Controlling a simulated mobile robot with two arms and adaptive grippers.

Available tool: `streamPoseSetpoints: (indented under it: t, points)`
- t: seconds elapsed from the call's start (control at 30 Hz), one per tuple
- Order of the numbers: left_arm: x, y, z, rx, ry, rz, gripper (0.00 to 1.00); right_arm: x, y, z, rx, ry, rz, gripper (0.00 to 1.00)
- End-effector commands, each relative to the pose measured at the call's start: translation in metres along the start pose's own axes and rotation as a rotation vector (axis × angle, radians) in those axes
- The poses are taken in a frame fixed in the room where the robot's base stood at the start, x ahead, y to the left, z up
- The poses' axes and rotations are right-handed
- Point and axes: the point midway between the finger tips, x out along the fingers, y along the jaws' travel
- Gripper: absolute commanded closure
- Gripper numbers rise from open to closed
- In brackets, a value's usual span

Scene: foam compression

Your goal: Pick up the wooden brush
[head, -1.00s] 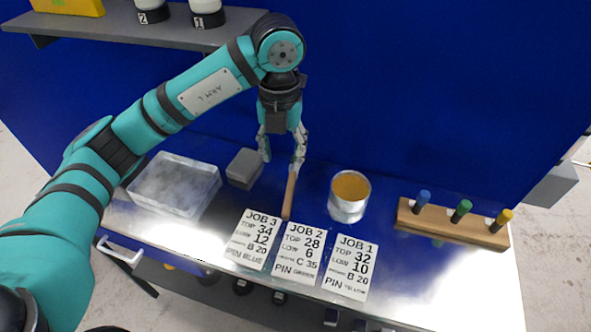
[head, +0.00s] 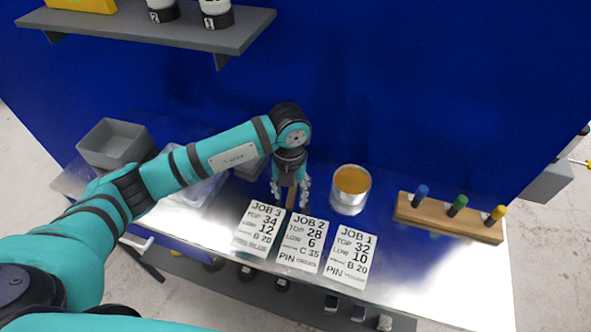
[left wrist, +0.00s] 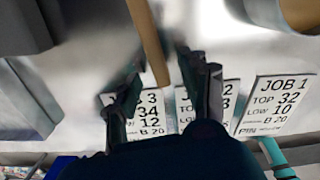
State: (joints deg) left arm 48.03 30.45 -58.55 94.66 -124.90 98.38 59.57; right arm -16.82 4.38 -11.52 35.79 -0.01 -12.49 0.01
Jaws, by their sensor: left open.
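The wooden brush shows as a brown handle (head: 291,200) on the metal table, just behind the job cards. It also shows as a tan bar (left wrist: 148,42) in the left wrist view. Its other end is hidden by my gripper in the head view. My left gripper (head: 290,194) points down over the brush, with its open fingers on either side of the handle. In the left wrist view the fingers (left wrist: 160,75) are apart and the bar's near end reaches toward the gap between them. No grip on it shows. My right gripper is not in view.
Cards JOB 3 (head: 260,228), JOB 2 (head: 304,243) and JOB 1 (head: 348,256) lie in front. A tin (head: 350,190) stands close to the right. A pin rack (head: 450,218) is farther right. A grey bin (head: 115,145) stands far left. A shelf (head: 150,27) is above.

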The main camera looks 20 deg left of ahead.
Motion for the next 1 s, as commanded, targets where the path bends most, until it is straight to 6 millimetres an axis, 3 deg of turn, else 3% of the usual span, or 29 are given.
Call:
streamPoseSetpoints:
  t: [0.13, 0.37, 0.7, 1.0]
  points:
    - [0.0121, -0.0001, -0.0002, 0.001, 0.000, 0.000, 0.56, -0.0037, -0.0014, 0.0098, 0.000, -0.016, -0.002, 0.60]
    - [0.0137, 0.0000, 0.0000, 0.001, -0.001, 0.000, 0.56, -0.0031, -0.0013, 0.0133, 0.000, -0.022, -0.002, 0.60]
    - [0.0133, 0.0001, 0.0001, 0.001, -0.001, 0.000, 1.00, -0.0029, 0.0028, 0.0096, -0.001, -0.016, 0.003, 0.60]
    - [0.0130, 0.0002, 0.0002, 0.001, -0.001, 0.000, 1.00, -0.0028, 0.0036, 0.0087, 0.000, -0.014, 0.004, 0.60]
